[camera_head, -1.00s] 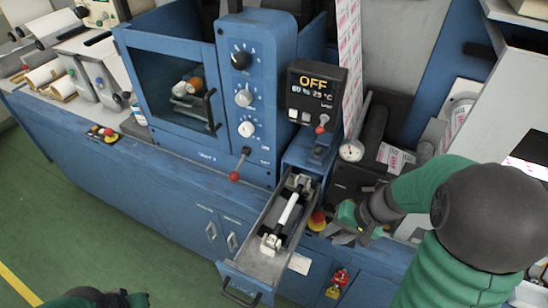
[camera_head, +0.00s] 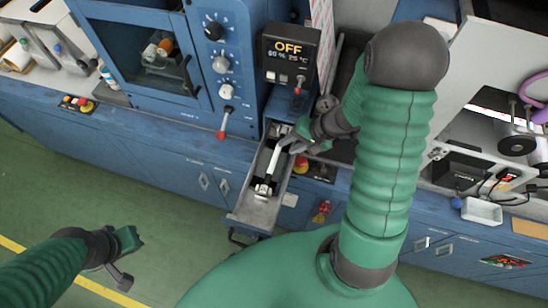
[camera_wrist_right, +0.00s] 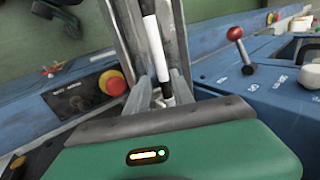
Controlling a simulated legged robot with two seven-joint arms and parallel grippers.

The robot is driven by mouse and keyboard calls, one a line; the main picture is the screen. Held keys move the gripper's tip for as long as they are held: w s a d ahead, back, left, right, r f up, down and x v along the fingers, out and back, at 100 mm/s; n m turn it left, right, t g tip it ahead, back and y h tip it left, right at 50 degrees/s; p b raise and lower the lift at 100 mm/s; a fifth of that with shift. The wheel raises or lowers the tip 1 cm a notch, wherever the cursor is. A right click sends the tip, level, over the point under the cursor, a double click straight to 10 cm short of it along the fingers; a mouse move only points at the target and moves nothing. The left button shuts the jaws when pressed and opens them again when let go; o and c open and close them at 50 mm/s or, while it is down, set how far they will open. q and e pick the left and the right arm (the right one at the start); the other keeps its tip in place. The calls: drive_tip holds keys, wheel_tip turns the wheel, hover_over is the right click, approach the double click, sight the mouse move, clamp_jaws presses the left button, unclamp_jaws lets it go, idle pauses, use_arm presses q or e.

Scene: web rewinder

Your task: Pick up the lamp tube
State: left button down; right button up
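The lamp tube (camera_head: 273,161), white with dark ends, lies in holders in the pulled-out drawer (camera_head: 259,209). My right gripper (camera_head: 291,143) is over the drawer at the tube's far end. In the right wrist view, the tube (camera_wrist_right: 154,46) runs away from the gripper (camera_wrist_right: 160,82). Its two fingers stand apart on either side of the tube's near dark end, with gaps visible; contact cannot be told. My left gripper (camera_head: 131,260) is open and empty over the green floor, away from the drawer.
A red-and-yellow stop button (camera_head: 301,165) sits right of the drawer. A red-knobbed lever (camera_head: 222,133) and a control box reading OFF (camera_head: 290,50) are close by. The blue machine (camera_head: 190,65) stands at left. Open floor lies in front.

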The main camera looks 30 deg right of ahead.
sight(279, 151)
drive_tip(key=x, duration=0.4)
drive_tip(key=shift+s+a+p, duration=0.15)
drive_tip(key=shift+a+p, duration=0.2)
drive_tip(key=shift+w+f, duration=0.3)
drive_tip(key=shift+f, duration=0.05)
drive_tip(key=shift+s, duration=0.1)
clamp_jaws()
drive_tip(key=shift+r, duration=0.15)
